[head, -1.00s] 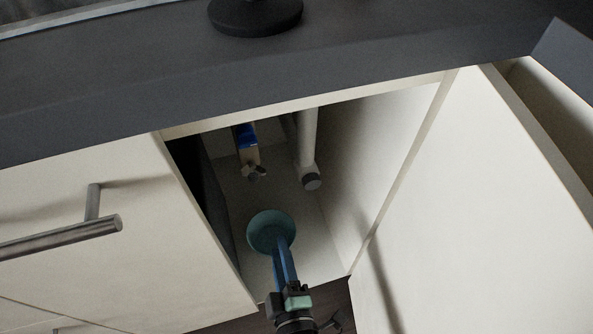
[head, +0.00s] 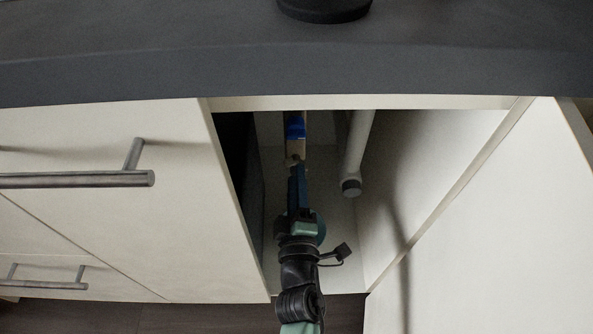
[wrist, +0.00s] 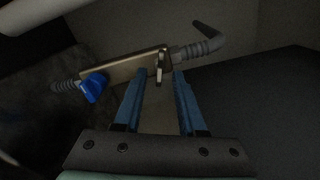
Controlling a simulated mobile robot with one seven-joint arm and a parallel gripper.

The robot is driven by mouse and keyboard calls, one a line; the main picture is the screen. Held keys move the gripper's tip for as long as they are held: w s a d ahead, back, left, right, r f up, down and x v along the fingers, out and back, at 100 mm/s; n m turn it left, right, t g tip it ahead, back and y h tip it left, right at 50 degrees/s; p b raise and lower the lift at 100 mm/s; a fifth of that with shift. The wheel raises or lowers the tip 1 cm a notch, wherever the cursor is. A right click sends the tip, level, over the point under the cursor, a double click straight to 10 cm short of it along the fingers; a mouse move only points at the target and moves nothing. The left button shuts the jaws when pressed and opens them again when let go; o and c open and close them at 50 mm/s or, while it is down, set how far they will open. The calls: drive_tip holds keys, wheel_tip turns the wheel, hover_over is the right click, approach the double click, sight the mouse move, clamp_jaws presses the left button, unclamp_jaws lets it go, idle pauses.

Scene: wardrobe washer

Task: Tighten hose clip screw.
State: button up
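The hose clip screw shows in the wrist view as a small pale metal thumb piece (wrist: 160,68), on a brass-coloured fitting (wrist: 125,68) mounted inside the cabinet. Ribbed grey hose ends (wrist: 200,48) stick out from both sides of the fitting. My gripper (wrist: 158,78) is open, with one blue finger on each side of the screw's line. The screw sits between or just beyond the fingertips; I cannot tell whether they touch it. In the head view my gripper (head: 296,170) reaches up to the fitting's lower end (head: 294,158) and partly hides it.
A blue handle (wrist: 95,87) sits left of the fingers. A white capped pipe (head: 355,150) hangs to the right in the head view. Cabinet walls (head: 430,160) close in on both sides. The worktop (head: 420,70) is above.

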drive_tip(key=shift+w, duration=1.45)
